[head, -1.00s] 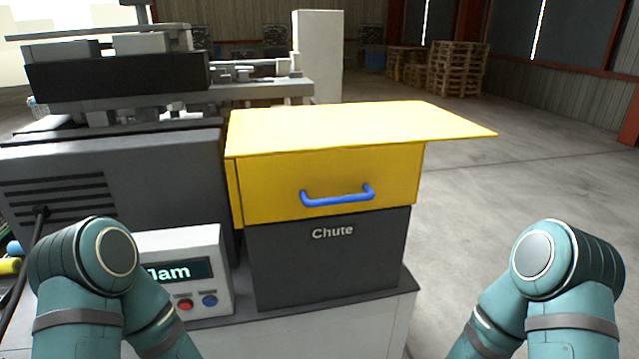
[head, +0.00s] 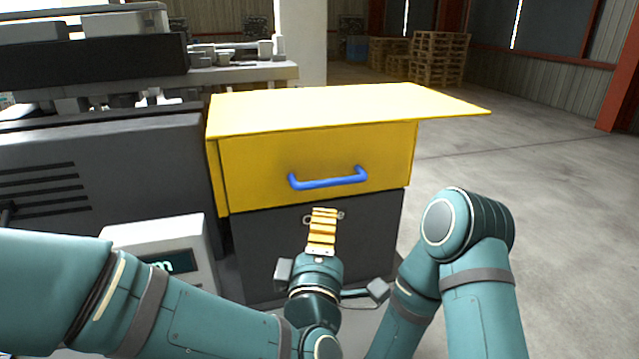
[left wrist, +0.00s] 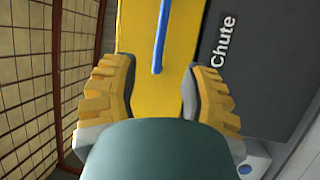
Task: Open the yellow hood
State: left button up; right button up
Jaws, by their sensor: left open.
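The yellow hood (head: 250,170) sits above the dark chute box (head: 265,245), its front face upright and its flat top level, so it looks closed. A blue bar handle (head: 328,180) runs across its front. My left gripper (head: 323,216) is just below the handle in the head view, in front of the chute box. In the left wrist view its open fingers (left wrist: 160,72) are spread apart, with the blue handle (left wrist: 161,38) lying ahead between them, apparently not gripped. The yellow face (left wrist: 145,60) fills the gap behind. My right gripper is not in view.
A white control panel (head: 150,238) stands left of the chute box, partly hidden by my left arm. A dark grey machine (head: 120,150) fills the left side. The floor (head: 550,210) to the right is free. Pallets (head: 440,58) stand far back.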

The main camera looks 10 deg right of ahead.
aim_at(330, 185)
pick_arm(q)
jog(key=x, duration=1.3)
jog(key=shift+w+p, duration=0.2)
jog(key=shift+p, duration=0.2)
grip_shut()
